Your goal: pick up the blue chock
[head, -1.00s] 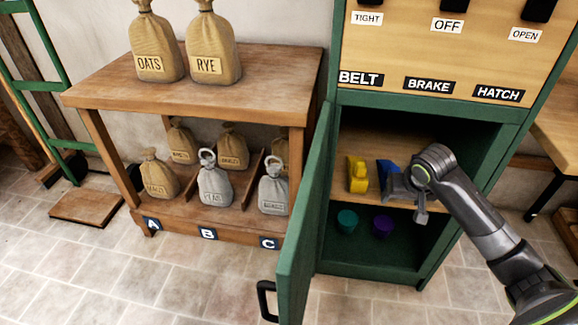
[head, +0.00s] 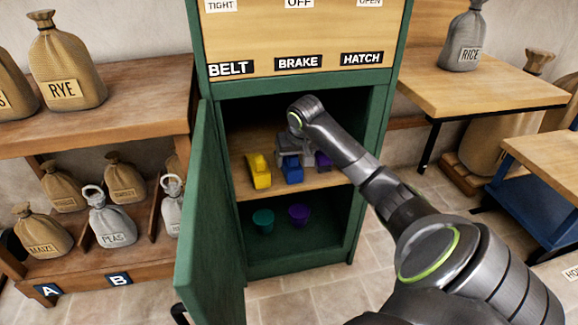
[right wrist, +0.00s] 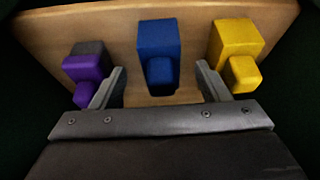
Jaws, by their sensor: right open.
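The blue chock (head: 292,172) sits on the cabinet's upper shelf (head: 322,181), between a yellow chock (head: 259,171) and a purple chock (head: 323,162). My right gripper (head: 292,153) reaches into the cabinet just above the blue chock and hides part of it. In the right wrist view the right gripper (right wrist: 160,70) is open. Its fingers lie either side of the near end of the blue chock (right wrist: 158,45), with nothing gripped. There the purple chock (right wrist: 84,70) is just outside the left finger and the yellow chock (right wrist: 238,45) outside the right one. My left gripper is out of view.
The green cabinet door (head: 196,215) stands open on the left. A panel with BELT, BRAKE and HATCH labels (head: 298,63) is above the opening. A sack shelf (head: 125,130) stands left, tables (head: 470,92) right.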

